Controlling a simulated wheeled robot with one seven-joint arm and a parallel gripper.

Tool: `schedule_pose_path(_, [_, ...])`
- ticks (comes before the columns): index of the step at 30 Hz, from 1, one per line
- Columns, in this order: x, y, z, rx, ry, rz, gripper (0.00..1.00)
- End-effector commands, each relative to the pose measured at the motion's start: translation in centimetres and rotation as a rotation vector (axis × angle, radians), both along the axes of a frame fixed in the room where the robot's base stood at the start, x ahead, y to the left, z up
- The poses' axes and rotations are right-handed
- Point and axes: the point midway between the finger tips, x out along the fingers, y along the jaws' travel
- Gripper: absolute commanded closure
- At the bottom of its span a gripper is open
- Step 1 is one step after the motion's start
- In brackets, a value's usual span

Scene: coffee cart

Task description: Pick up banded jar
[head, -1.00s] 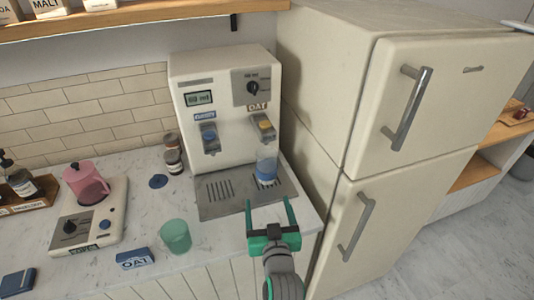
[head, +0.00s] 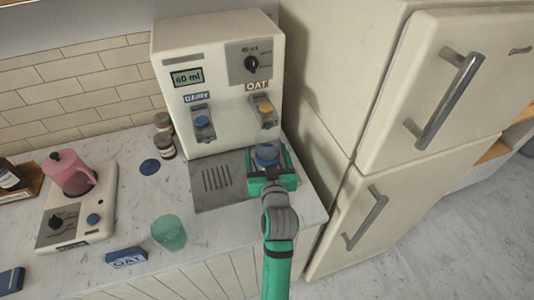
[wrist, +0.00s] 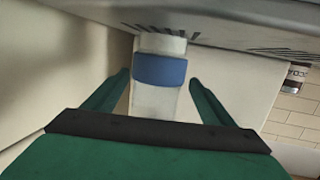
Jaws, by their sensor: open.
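The banded jar (head: 266,154) is a clear jar with a blue band, standing on the right part of the dispenser's drip tray under the oat outlet. In the wrist view a gap shows between the jar and each finger of my gripper (wrist: 158,85). In the head view the jar's lower part is hidden behind my gripper.
The cream dispenser (head: 218,85) stands right behind the jar, its drip tray (head: 205,200) below. The fridge (head: 385,150) is close on the right.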

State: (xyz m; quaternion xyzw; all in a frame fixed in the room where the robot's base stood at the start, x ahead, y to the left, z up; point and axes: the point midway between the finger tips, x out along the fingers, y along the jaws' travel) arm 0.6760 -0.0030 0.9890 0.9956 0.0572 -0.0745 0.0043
Motion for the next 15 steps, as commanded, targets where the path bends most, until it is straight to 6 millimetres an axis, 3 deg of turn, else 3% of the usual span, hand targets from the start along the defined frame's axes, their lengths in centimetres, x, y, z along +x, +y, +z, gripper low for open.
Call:
schedule_pose_path(9, [3.9,0.1,-0.1,0.001,0.0,0.002,0.23])
schedule_pose_path(15, [5.2,0.2,-0.3,0.0,0.0,0.0,0.23])
